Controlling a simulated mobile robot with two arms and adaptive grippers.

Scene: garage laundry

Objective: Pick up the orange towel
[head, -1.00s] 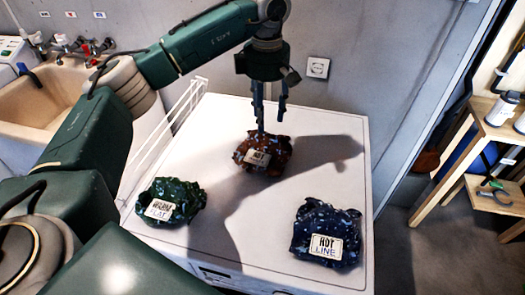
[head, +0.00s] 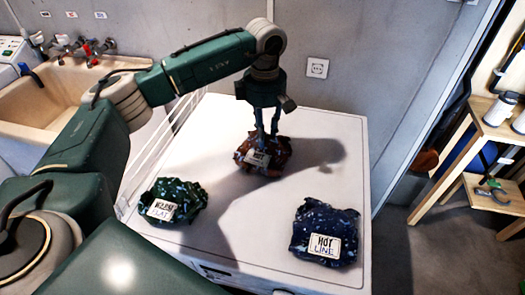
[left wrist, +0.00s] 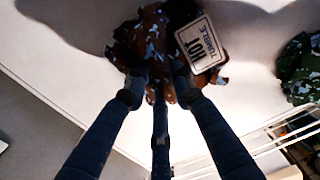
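The orange towel (head: 277,160) is a crumpled, dark orange-brown cloth with pale specks, lying at the back middle of the white top. It bears a white tag reading HOT. My left gripper (head: 267,136) points down from above, its fingertips at the towel. In the left wrist view the fingers of my left gripper (left wrist: 160,92) are spread apart, with part of the towel (left wrist: 137,42) between and beyond their tips. I cannot tell how firmly they touch it. My right gripper is not in view.
A green towel (head: 190,192) with a tag lies front left on the white appliance top (head: 235,240). A dark blue towel (head: 325,222) lies front right. A white wire rack (head: 150,160) and a sink (head: 60,100) stand left; a wooden shelf (head: 470,160) stands right.

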